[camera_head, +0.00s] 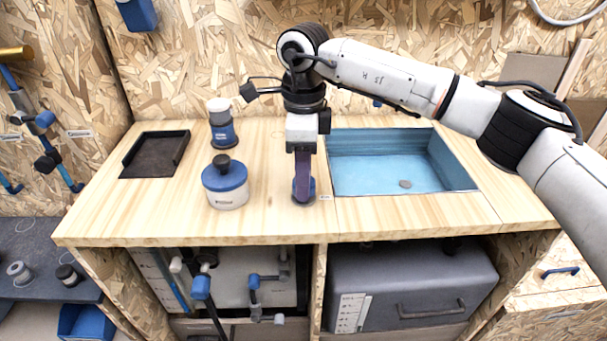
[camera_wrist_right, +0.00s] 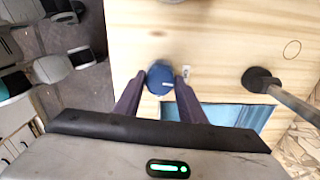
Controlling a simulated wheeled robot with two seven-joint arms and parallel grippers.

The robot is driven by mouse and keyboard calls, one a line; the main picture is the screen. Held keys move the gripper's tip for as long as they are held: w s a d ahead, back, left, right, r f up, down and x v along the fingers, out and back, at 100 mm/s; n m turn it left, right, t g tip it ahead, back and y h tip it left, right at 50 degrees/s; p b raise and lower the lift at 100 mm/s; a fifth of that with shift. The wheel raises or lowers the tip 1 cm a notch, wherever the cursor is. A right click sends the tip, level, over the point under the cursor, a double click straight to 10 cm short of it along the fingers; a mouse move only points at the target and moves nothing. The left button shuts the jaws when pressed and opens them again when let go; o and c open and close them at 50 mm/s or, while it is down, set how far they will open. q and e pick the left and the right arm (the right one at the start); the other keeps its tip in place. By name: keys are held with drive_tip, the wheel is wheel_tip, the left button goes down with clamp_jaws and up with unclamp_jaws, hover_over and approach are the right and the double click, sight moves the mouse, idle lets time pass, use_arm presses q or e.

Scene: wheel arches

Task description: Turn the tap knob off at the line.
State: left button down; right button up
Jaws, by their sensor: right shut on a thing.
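The tap knob (camera_head: 297,190) is a round blue knob on the wooden counter, just left of the sink's front corner. My right gripper (camera_head: 304,190) points down and is shut on it. In the right wrist view the knob (camera_wrist_right: 160,78) sits between the two purple fingertips (camera_wrist_right: 162,80). A short white mark shows on its top, pointing right in that view. A small pale label (camera_wrist_right: 186,71) lies on the wood beside the knob; it also shows in the head view (camera_head: 325,197). Fingers partly hide the knob in the head view. My left gripper is out of view.
The blue sink (camera_head: 385,183) is right of the knob, with a grey drain in it. A blue-lidded white jar (camera_head: 226,185), a blue-and-white container (camera_head: 222,130) and a black tray (camera_head: 155,155) stand left. A black-based rod (camera_wrist_right: 257,78) rises near the gripper in the wrist view.

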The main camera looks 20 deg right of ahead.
drive_tip(key=shift+n, duration=0.5)
drive_tip(key=o, duration=1)
drive_tip(key=shift+o, duration=0.2)
drive_tip(key=shift+r, duration=0.1)
wheel_tip(320, 180, up, 10)
